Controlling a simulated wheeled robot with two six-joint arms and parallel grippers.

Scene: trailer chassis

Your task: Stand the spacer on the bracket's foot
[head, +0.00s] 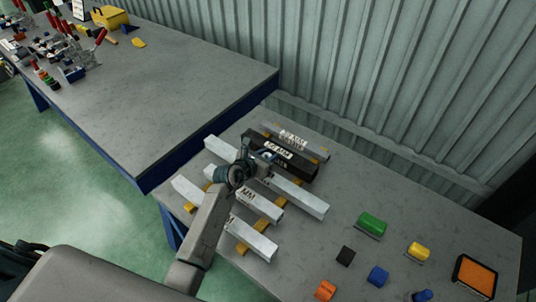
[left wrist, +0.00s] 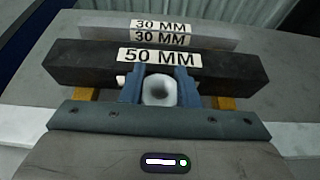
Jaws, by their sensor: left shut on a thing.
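My left gripper (head: 264,158) is over the row of bars on the near table. In the left wrist view its two blue fingers (left wrist: 160,85) are shut on a small pale piece with a round dark hole, which looks like the spacer (left wrist: 158,99). The held piece is in front of a black bar (left wrist: 80,68) labelled 50 MM; I cannot tell whether it touches anything. In the head view the gripper hides it. I cannot make out which thing is the bracket, or its foot. My right gripper is in neither view.
Several grey bars (head: 310,203) and the black bar lie across yellow strips (head: 259,201). To the right are green (head: 372,222), yellow, blue and orange pieces and an orange-topped tray (head: 475,276). A corrugated wall (head: 400,80) stands behind.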

